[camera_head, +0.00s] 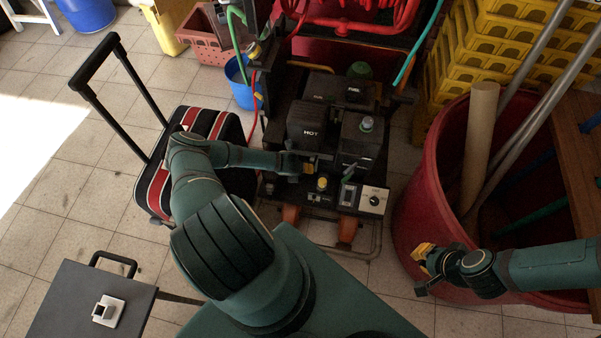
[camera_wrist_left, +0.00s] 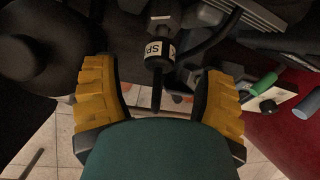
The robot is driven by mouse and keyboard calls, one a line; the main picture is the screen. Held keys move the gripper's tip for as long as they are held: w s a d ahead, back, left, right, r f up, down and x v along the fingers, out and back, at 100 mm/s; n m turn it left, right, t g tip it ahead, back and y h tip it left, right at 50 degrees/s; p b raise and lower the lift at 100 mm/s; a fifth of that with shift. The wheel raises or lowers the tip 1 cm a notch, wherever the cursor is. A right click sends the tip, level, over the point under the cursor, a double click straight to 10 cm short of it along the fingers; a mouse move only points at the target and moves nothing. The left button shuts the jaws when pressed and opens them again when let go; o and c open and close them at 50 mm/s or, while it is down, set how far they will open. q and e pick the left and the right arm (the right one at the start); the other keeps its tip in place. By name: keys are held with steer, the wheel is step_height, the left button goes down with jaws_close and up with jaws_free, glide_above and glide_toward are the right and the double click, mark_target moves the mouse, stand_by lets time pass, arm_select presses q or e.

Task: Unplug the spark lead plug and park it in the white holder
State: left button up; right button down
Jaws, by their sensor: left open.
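The spark lead plug (camera_wrist_left: 160,52) is a dark cylinder with a white lettered band, at upper centre in the left wrist view. My left gripper (camera_wrist_left: 160,78) is open, with one yellow finger pad on each side of the picture and the plug beyond and between them. In the head view my left gripper (camera_head: 308,165) is over the front of the black engine unit (camera_head: 305,125); I cannot make out the plug there. The white holder (camera_head: 107,310) stands on a grey panel (camera_head: 65,300) at lower left, with a square dark opening. My right gripper (camera_head: 425,268) is beside the red tub.
The red tub (camera_head: 415,185) holds a cardboard tube (camera_head: 480,130) and metal poles. Yellow crates (camera_head: 480,50) are stacked behind it. A black and red suitcase (camera_head: 158,190) stands left of the engine, below my left arm. Tiled floor is clear between the suitcase and the grey panel.

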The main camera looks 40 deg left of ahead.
arm_select(q)
steer(key=shift+b+x, duration=0.95)
steer(key=shift+x, duration=1.7)
jaws_close()
steer(key=shift+r, duration=0.1)
steer(key=shift+s+d+r+p, duration=0.35)
steer(key=shift+s+r+p, duration=0.25)
steer(key=shift+p, duration=0.35)
steer(key=shift+s+d+r+p, duration=0.4)
steer(key=shift+s+p, duration=0.3)
steer(key=shift+p, duration=0.3)
steer(key=shift+s+d+r+p, duration=0.35)
steer(key=shift+s+r+p, duration=0.25)
steer(key=shift+p, duration=0.35)
steer(key=shift+f, duration=0.1)
